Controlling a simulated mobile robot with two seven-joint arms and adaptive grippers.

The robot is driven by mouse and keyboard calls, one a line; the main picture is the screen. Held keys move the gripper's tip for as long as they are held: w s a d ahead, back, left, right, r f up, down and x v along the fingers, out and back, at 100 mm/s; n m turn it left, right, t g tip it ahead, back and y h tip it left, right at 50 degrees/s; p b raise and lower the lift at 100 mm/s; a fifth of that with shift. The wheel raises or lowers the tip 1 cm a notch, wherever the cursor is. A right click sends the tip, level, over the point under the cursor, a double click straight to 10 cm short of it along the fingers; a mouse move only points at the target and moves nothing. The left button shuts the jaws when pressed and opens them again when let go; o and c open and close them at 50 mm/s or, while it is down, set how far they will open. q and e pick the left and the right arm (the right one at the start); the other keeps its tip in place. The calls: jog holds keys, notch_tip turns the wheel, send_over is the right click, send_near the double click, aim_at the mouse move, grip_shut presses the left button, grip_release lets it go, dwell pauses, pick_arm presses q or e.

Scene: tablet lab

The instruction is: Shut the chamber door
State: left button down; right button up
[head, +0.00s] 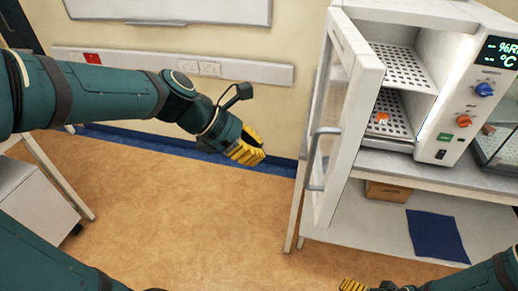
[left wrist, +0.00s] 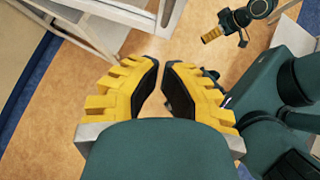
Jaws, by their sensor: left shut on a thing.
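The chamber (head: 455,105) is a white box on a bench at the right, with a lit display and knobs on its front. Its door (head: 342,110) stands wide open on the left side, with a vertical bar handle (head: 318,160) on its outer face. My left gripper (head: 250,150) is left of the handle and apart from it. Its yellow fingers are closed in to a narrow gap at the tips, with no object visible between them in the left wrist view (left wrist: 164,68). My right gripper (head: 352,286) shows only in part at the bottom edge; its jaw state is unclear.
Perforated shelves (head: 400,68) are inside the chamber, with a small orange item (head: 382,118) on the lower one. The bench's lower shelf (head: 365,225) holds a cardboard box (head: 388,191) and a blue cloth (head: 436,234). Open floor (head: 200,220) lies left of the bench.

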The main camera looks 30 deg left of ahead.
pick_arm(q)
jog(key=w+d+f+b, duration=0.1)
jog(key=w+d+f, duration=0.4)
jog(key=d, duration=0.2)
jog(key=shift+w+b, duration=0.25)
jog(key=shift+b, duration=0.15)
jog(key=shift+d, duration=0.15)
